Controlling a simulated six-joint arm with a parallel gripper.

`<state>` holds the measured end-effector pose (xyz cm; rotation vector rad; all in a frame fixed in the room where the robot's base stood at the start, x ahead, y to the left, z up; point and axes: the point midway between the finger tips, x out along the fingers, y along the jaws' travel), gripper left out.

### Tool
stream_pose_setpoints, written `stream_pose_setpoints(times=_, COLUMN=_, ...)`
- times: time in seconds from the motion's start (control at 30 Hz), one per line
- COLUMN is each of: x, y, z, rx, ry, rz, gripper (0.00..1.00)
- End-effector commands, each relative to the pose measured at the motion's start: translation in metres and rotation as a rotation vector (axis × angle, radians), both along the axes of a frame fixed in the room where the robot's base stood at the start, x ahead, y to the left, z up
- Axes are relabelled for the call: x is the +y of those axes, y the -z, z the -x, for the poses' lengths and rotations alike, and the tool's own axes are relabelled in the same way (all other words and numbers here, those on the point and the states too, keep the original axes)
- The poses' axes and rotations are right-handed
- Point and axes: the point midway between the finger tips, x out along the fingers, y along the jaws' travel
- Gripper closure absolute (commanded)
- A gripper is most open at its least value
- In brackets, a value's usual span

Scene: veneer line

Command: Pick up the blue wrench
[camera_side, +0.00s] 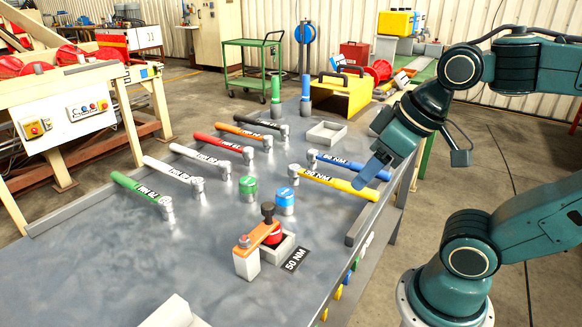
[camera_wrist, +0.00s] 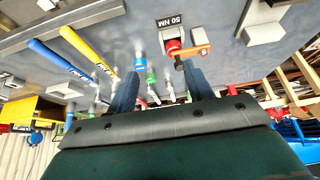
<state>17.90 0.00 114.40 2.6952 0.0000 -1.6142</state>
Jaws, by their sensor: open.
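The blue wrench (camera_side: 335,161) lies on the grey metal table, its silver head to the left and its handle towards the right edge. In the side view my gripper (camera_side: 366,174) overlaps part of its handle. In the wrist view the blue wrench (camera_wrist: 58,61) lies left of both fingers, outside the gap between them. My gripper (camera_wrist: 162,82) is open, with nothing between its fingers. It appears to be above the table; its exact height is hard to tell.
A yellow wrench (camera_side: 338,184) lies close beside the blue one. Black, orange, red, white and green wrenches lie further left. Green (camera_side: 248,188) and blue (camera_side: 285,201) cylinders stand mid-table. An orange-barred fixture (camera_side: 262,238) and a grey tray (camera_side: 325,134) are also there.

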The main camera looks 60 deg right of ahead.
Motion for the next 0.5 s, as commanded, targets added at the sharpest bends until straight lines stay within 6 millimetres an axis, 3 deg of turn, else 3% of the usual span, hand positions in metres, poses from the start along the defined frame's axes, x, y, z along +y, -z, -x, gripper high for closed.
stream_pose_setpoints(times=0.27, x=-0.007, y=-0.005, z=-0.011, rx=0.022, ry=0.007, rz=0.015, gripper=0.49)
stream_pose_setpoints(times=0.5, x=-0.031, y=-0.015, z=-0.042, rx=0.088, ry=0.020, rz=0.052, gripper=0.49)
